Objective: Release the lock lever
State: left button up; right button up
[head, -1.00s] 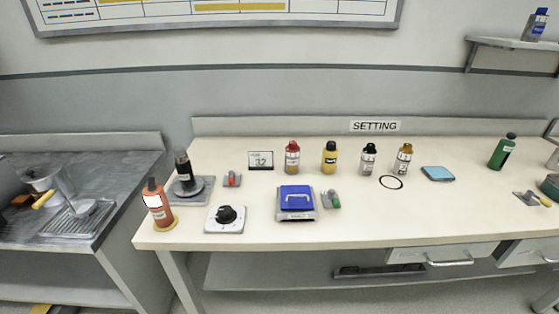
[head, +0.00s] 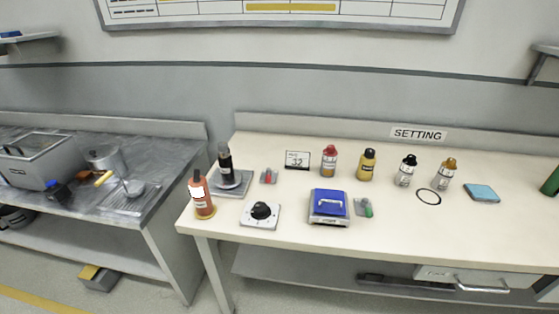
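Two small grey lever units stand on the cream table (head: 440,241). One has a red handle (head: 268,177) and sits right of the scale-like plate holding a dark bottle. The other has a green handle (head: 367,208) and sits just right of a blue-lidded box (head: 329,204) with a pale handle on its closed lid. I cannot tell which is the lock lever, or how either is set. Neither of my grippers is in view.
A black dial (head: 262,211) on a white plate and an orange bottle (head: 201,196) stand near the front left. Several bottles line the back. A black ring (head: 429,197) and blue pad (head: 482,193) lie right. A grey counter (head: 150,154) stands left, past a gap.

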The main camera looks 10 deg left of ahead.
aim_at(268, 171)
jog(key=k+j+z, duration=0.15)
jog(key=z, duration=0.25)
jog(key=k+j+z, duration=0.2)
jog(key=z, duration=0.2)
jog(key=k+j+z, duration=0.2)
jog(key=z, duration=0.2)
